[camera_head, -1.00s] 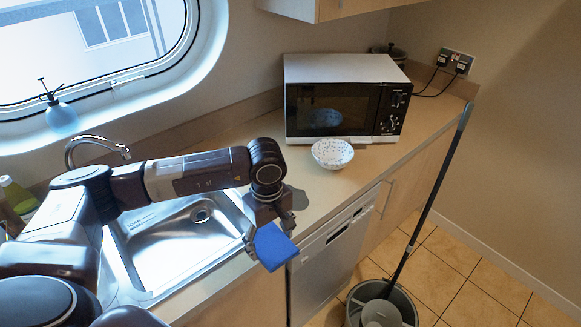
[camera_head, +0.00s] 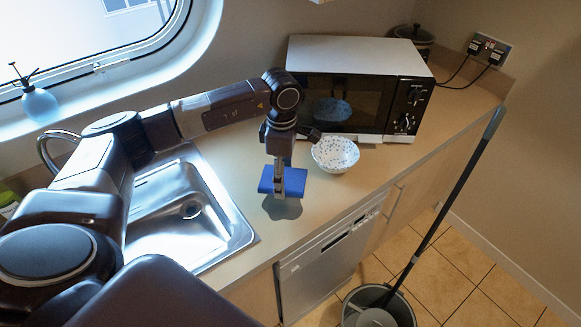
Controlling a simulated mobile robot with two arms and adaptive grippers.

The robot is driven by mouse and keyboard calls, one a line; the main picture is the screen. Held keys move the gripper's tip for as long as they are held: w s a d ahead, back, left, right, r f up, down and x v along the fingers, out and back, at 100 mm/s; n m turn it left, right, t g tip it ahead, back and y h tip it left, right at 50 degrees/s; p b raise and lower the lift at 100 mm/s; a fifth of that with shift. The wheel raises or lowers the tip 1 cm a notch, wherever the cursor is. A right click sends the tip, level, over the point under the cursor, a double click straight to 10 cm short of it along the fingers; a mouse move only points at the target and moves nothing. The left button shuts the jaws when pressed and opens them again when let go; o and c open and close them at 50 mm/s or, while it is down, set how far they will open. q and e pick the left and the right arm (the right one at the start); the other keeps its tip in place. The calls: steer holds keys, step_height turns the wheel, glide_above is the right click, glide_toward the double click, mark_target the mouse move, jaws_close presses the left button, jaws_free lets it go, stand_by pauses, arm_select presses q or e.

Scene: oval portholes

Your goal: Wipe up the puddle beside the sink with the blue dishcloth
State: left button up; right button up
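The blue dishcloth (camera_head: 292,183) is in my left gripper (camera_head: 279,186), whose fingers are shut on it. The arm reaches in from the left over the sink, and the gripper points down over the counter to the right of the sink. A dark, greyish patch (camera_head: 284,209) that looks like the puddle lies on the counter just below the cloth, partly hidden by it. The cloth appears a little above the counter; I cannot tell whether its edge touches. The steel sink (camera_head: 165,205) is left of the patch. My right gripper is not in view.
A speckled bowl (camera_head: 335,155) stands close to the right of the gripper, in front of the microwave (camera_head: 360,88). A tap (camera_head: 48,150) and spray bottle (camera_head: 39,103) are at the left. A mop (camera_head: 445,205) leans on the counter's right end, its bucket (camera_head: 375,306) on the floor.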

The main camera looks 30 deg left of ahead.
mark_target(283, 204)
arm_select(q)
steer(key=shift+s+f+b, duration=0.75)
steer(key=shift+f+b, duration=0.05)
steer(key=shift+f, duration=0.3)
steer(key=shift+w+f+b, duration=0.25)
steer(key=shift+f+b, duration=0.3)
steer(key=shift+f, duration=0.65)
step_height(283, 204, down, 2)
steer(key=shift+f+b, duration=0.15)
steer(key=shift+b, duration=0.5)
steer(key=shift+f, duration=0.15)
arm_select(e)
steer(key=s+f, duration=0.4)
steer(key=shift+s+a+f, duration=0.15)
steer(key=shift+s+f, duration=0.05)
arm_select(q)
steer(key=shift+f, duration=0.15)
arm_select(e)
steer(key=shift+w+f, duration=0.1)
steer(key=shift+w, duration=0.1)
arm_select(q)
steer(key=shift+f, duration=0.1)
steer(key=shift+f+b, duration=0.15)
steer(key=shift+b, duration=0.25)
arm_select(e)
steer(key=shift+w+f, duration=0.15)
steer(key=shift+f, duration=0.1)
